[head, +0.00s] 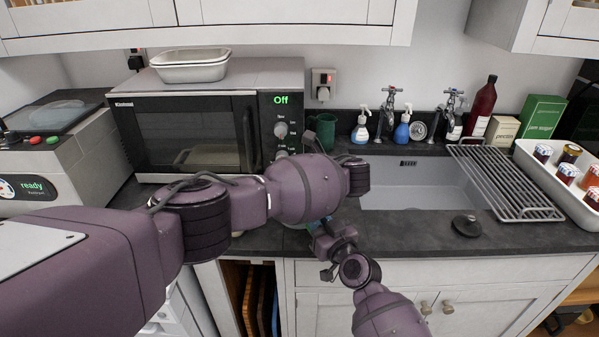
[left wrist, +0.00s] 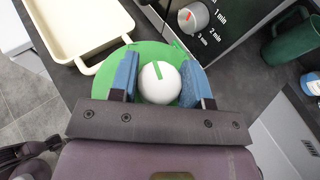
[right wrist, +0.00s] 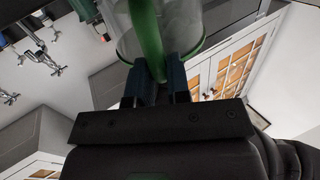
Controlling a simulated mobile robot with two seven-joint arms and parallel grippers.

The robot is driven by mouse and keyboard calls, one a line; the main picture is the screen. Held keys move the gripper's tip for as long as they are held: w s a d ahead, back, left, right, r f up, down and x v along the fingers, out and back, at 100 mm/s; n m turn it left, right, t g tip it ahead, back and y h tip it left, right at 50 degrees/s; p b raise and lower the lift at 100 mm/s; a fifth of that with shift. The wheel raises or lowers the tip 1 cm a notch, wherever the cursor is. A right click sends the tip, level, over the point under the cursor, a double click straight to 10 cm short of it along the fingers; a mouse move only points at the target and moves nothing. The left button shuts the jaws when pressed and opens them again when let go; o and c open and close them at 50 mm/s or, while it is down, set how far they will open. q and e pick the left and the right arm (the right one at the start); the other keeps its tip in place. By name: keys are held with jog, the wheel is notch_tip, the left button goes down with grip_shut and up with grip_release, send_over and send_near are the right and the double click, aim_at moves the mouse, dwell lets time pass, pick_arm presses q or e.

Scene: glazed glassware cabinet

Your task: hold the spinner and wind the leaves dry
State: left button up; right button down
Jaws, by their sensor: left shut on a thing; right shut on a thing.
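The spinner has a green lid (left wrist: 180,52) with a round white knob (left wrist: 160,88) bearing a green stripe. My left gripper (left wrist: 158,64) has its blue fingers on both sides of the knob, shut on it. In the right wrist view the spinner's clear bowl (right wrist: 190,25) and green handle (right wrist: 148,38) show. My right gripper (right wrist: 160,68) is shut on the handle; it also shows in the head view (head: 325,228) at the counter's front edge. My left arm hides most of the spinner and my left gripper in the head view. Leaves cannot be made out.
A microwave (head: 190,130) reading "Off" stands behind my left arm. A pale tray (left wrist: 65,50) lies beside the lid. A green mug (head: 323,130) and soap bottles (head: 361,128) stand at the back. The sink (head: 410,180), a wire rack (head: 505,180) and a jar tray (head: 560,180) are to the right.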

pick_arm(q)
jog(key=shift+s+d+n, duration=0.1)
jog(key=shift+d+n, duration=0.05)
jog(key=shift+n, duration=0.15)
dwell(0.4)
jog(key=o, duration=0.9)
notch_tip(320, 180, up, 10)
